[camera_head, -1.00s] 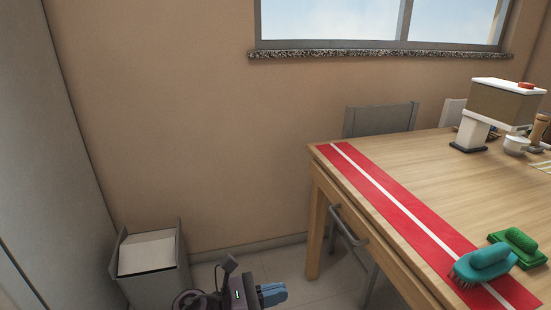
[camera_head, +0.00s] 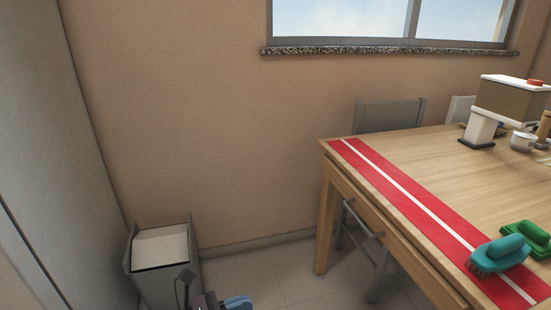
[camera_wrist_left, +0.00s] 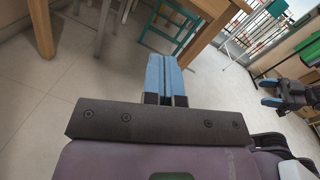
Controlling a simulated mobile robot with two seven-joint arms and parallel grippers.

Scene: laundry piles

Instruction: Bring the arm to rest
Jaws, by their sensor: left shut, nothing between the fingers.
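My left gripper (camera_head: 238,302) shows at the bottom edge of the head view, low over the floor beside the table; only its blue finger part and some of the wrist are in frame. In the left wrist view its two blue fingers (camera_wrist_left: 166,75) lie together, shut with nothing between them. My right gripper (camera_wrist_left: 270,92) shows at the right of the left wrist view, with its two blue fingers apart and nothing seen between them.
A grey bin (camera_head: 165,280) stands by the wall at left. The wooden table (camera_head: 440,155) stands at right with a red runner (camera_head: 405,198), a teal brush (camera_head: 498,256) and a green brush (camera_head: 528,238). A grey chair (camera_head: 390,116) is behind it. Tile floor (camera_head: 275,275) between is clear.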

